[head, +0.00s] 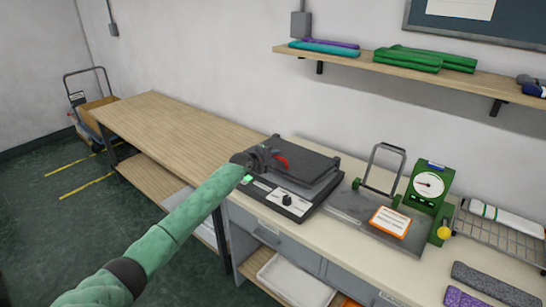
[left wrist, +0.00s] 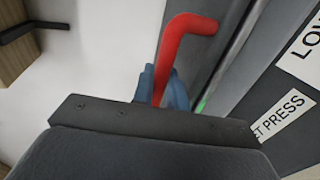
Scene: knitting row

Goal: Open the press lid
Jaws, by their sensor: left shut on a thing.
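The press (head: 284,203) is a grey box with a black knob and a small green light, on the worktop's near edge. Its dark lid (head: 308,163) lies roughly flat over it; I cannot tell whether there is a small gap under it. My left gripper (head: 266,158) is at the lid's left front, shut on the red handle (head: 282,163). In the left wrist view the bent red handle (left wrist: 180,48) rises from between the blue fingers (left wrist: 163,92), which are partly hidden by the gripper body. My right gripper is not in view.
Right of the press stand a metal plate with a raised bar handle (head: 383,172), an orange-edged card (head: 390,222) and a green dial scale (head: 428,186). A shelf (head: 460,82) with folded knits hangs above. The long wooden table (head: 185,122) to the left is clear.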

